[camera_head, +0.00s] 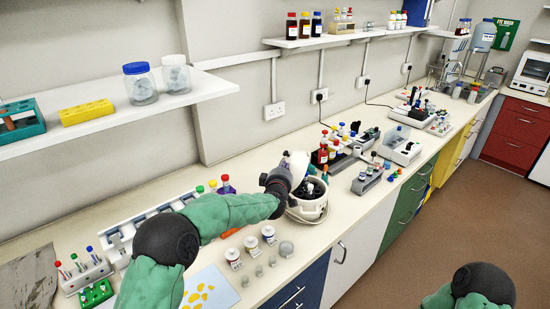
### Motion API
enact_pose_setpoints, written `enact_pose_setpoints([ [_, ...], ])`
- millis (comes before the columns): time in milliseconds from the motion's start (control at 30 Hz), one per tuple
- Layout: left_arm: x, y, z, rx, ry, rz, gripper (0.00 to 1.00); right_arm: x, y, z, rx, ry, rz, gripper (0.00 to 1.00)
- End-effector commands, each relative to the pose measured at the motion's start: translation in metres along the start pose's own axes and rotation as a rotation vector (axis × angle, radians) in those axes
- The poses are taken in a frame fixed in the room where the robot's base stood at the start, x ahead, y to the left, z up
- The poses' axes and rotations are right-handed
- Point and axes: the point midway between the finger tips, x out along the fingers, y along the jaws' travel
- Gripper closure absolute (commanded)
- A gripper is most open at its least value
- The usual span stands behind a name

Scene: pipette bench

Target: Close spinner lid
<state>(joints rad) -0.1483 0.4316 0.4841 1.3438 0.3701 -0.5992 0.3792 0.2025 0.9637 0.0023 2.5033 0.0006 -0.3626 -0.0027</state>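The spinner (307,208) is a small round white machine on the bench, with a dark rotor well showing from above. Its pale lid (298,162) stands raised at the back left of the well, so the spinner is open. My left gripper (287,175) is at the left side of the raised lid, close to it or touching it. The gripper's own dark body and the lid hide its fingertips, so I cannot tell whether it is open or shut. My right arm shows only at the bottom right corner, and its gripper is out of view.
Small white jars (268,235) and clear cups stand in front left of the spinner. Red bottles (323,154) and a grey tube rack (367,182) stand behind and right of it. A wall shelf (120,116) overhangs at left. The bench front drops to drawers (300,285).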

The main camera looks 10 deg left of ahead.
Motion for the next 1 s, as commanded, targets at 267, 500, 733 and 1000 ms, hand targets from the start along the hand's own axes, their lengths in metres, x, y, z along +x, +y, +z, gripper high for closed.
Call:
enact_pose_setpoints([
  [267, 0.006, 0.022, 0.025, 0.208, -0.003, -0.053, 1.00, -0.052, -0.019, 0.002, 0.000, 0.000, 0.000, 0.52],
  [500, 0.013, 0.030, 0.052, 0.395, -0.003, -0.099, 1.00, -0.086, -0.031, 0.003, 0.000, 0.000, 0.000, 0.52],
  [733, 0.020, 0.032, 0.083, 0.597, -0.003, -0.149, 1.00, -0.114, -0.041, 0.004, 0.000, 0.000, 0.000, 0.52],
  [1000, 0.029, 0.026, 0.115, 0.807, 0.000, -0.201, 1.00, -0.124, -0.044, 0.005, 0.000, 0.000, 0.000, 0.52],
])
